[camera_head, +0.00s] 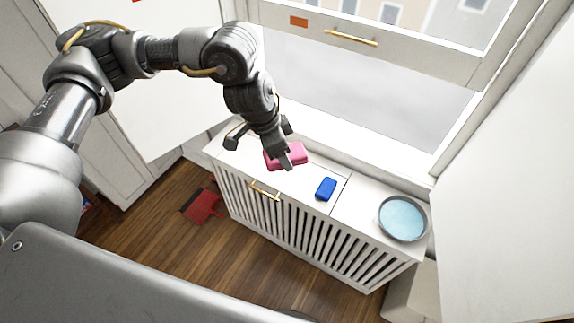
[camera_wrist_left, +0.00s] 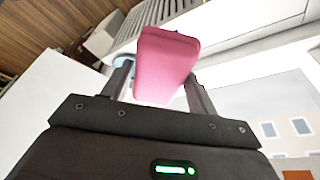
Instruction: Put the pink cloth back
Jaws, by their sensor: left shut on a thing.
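The pink cloth (camera_head: 284,153) is a folded, block-like piece at the white cabinet top below the window. My left gripper (camera_head: 286,162) is over the cabinet and shut on the pink cloth. In the left wrist view the pink cloth (camera_wrist_left: 166,62) sits between the two fingers of my left gripper (camera_wrist_left: 158,80). I cannot tell whether the cloth touches the cabinet top. My right gripper is not in view.
A blue block-like cloth (camera_head: 326,188) lies on the white slatted cabinet (camera_head: 310,204), right of the pink cloth. A round pan of light blue water (camera_head: 403,217) stands at its right end. A red dustpan (camera_head: 203,206) lies on the wooden floor. The raised window sash (camera_head: 375,45) is above.

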